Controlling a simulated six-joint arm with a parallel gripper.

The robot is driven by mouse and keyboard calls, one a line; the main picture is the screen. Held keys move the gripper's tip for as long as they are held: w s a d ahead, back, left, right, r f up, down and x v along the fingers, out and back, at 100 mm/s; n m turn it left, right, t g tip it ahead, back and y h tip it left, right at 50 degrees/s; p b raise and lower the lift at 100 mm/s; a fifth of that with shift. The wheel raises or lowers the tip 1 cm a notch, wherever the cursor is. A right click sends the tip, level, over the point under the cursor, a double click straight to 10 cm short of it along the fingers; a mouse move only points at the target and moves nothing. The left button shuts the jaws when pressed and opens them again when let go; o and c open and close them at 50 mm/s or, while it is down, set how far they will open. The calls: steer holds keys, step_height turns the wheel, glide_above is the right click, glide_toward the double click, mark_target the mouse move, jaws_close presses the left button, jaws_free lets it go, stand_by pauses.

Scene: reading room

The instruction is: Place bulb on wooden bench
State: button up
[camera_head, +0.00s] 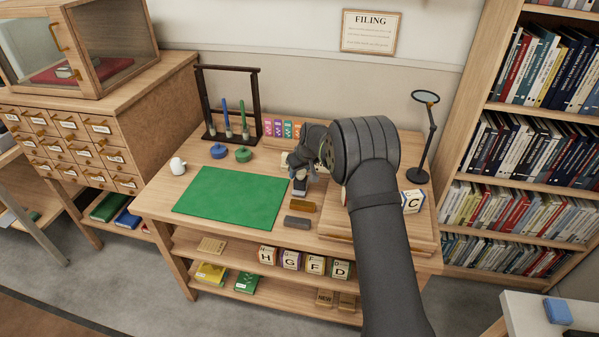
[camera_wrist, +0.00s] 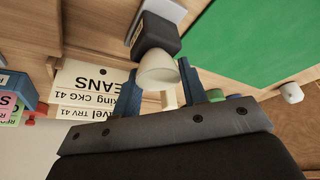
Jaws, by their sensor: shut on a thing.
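My gripper (camera_head: 300,165) is over the wooden bench (camera_head: 158,192), near the right edge of the green mat. In the wrist view its blue fingers (camera_wrist: 160,90) are on either side of a cream, rounded knob (camera_wrist: 158,68) on a black block (camera_wrist: 154,40), and are shut on it. In the head view the dark block (camera_head: 300,187) shows just below the gripper; I cannot tell whether it touches the bench. A white bulb-shaped thing (camera_head: 178,165) sits on the bench's left side, apart from the gripper; a white thing shows right in the wrist view (camera_wrist: 291,92).
A green mat (camera_head: 230,198) covers the bench's middle. A gold bar (camera_head: 302,206) and a grey bar (camera_head: 297,222) lie near the gripper. A magnifier (camera_head: 430,130) stands right. The left front is bare.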

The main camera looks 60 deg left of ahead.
steer(key=shift+f, duration=0.25)
steer(key=o, duration=1)
steer(key=shift+f, duration=0.1)
steer(key=shift+o, duration=0.2)
steer(key=v, duration=1.2)
